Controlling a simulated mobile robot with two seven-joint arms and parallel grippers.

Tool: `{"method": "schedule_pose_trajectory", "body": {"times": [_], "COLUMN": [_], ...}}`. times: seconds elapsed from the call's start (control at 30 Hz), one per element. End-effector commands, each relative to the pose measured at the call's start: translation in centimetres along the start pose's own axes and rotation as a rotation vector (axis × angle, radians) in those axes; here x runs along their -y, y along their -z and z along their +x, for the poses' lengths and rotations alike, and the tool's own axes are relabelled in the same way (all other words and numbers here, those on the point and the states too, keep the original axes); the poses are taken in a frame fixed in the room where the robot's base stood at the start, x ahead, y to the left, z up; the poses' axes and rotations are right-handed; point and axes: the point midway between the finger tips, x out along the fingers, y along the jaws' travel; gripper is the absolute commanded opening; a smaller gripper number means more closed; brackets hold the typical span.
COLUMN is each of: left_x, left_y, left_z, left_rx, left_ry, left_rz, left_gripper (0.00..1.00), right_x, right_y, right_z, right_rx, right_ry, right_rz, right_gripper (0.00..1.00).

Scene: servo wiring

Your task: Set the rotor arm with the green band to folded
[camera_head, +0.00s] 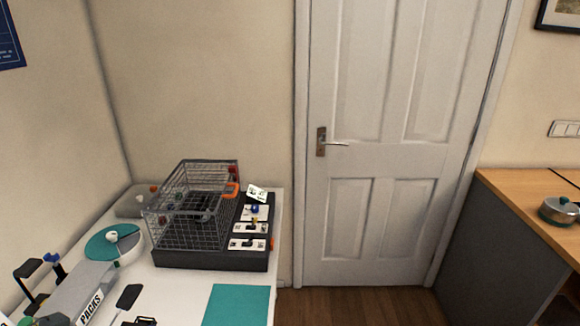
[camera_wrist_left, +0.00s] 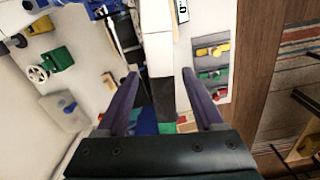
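I cannot make out a rotor arm with a green band for certain in either view. In the head view, black flat-ended parts (camera_head: 128,297) stand at the table's lower left, and one beside them has a blue part (camera_head: 54,260). A small green patch shows at the lower left edge, too cut off to identify. My left gripper (camera_wrist_left: 160,73) shows in the left wrist view with its two dark fingers apart and nothing held between them. Neither gripper shows in the head view, and my right gripper is in no view.
A wire cage (camera_head: 188,222) on a dark base, with a switch panel (camera_head: 250,228), stands on the white table. A grey PACKS box (camera_head: 75,290), a teal-topped round stand (camera_head: 105,247) and a teal mat (camera_head: 237,305) are near it.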

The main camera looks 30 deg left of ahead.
Motion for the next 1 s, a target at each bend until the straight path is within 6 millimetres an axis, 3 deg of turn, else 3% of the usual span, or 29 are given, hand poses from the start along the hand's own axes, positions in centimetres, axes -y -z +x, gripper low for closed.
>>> {"method": "schedule_pose_trajectory", "body": {"times": [0.37,0.8,1.0], "left_x": [0.0,0.0,0.0], "left_y": [0.0,0.0,0.0], "left_z": [-0.8,-8.0,-9.8], "left_rx": [0.0,0.0,0.0], "left_ry": [0.001,0.0,0.0], "left_rz": [0.0,0.0,0.0], "left_gripper": [0.72,0.72,0.72], "right_x": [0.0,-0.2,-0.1], "right_y": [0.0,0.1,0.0], "right_z": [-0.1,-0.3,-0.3], "right_rx": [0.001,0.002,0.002], "right_ry": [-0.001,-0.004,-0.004], "right_rz": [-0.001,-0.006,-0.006], "right_gripper": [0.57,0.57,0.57]}}
